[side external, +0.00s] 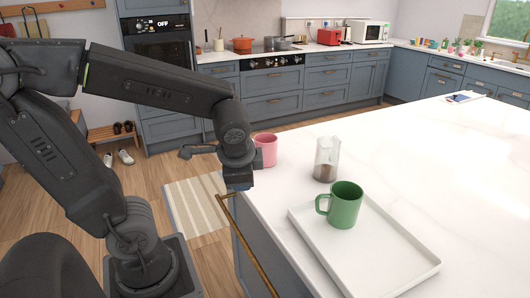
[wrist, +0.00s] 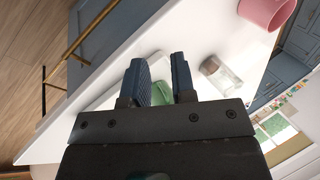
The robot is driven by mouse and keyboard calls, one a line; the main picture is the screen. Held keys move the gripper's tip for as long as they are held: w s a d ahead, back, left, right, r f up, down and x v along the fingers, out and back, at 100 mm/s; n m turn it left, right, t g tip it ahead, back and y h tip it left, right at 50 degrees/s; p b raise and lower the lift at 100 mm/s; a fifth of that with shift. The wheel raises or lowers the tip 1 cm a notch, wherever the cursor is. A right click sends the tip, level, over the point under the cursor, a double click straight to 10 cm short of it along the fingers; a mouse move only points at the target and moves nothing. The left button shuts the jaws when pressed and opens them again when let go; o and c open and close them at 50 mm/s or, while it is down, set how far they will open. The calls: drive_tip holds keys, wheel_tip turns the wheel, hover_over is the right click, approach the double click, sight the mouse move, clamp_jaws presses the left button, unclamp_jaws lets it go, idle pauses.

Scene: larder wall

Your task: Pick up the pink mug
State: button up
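The pink mug (side external: 266,147) stands on the white countertop near its left edge, partly hidden behind my wrist in the side view. In the wrist view the pink mug (wrist: 268,10) shows at the top right, cut off by the frame edge and off to the side of my fingers. My gripper (side external: 238,187) hangs at the counter's left edge, in front of the mug. In the wrist view my gripper (wrist: 158,62) has its two blue fingers apart with nothing held between them.
A green mug (side external: 344,206) stands on a white tray (side external: 402,258) to the right. A glass jar with dark contents (side external: 327,160) stands between the pink mug and the tray. A brass rail (side external: 246,248) runs along the counter's side.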

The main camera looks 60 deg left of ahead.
drive_tip(key=w+a+f+m+y, duration=0.3)
drive_tip(key=w+a+m, duration=0.1)
drive_tip(key=a, duration=0.3)
drive_tip(key=w+a+f+m+y, duration=0.3)
drive_tip(key=w+a+f+m, duration=0.1)
drive_tip(key=a, duration=0.3)
drive_tip(key=w+a+f+m+y, duration=0.3)
drive_tip(key=w+a+m, duration=0.1)
drive_tip(key=a, duration=0.3)
drive_tip(key=shift+a+f+m, duration=0.1)
drive_tip(key=shift+f+m, duration=0.1)
drive_tip(key=shift+m, duration=0.5)
drive_tip(key=shift+x, duration=2.75)
drive_tip(key=shift+w+f, duration=0.15)
drive_tip(key=shift+f, duration=0.05)
clamp_jaws()
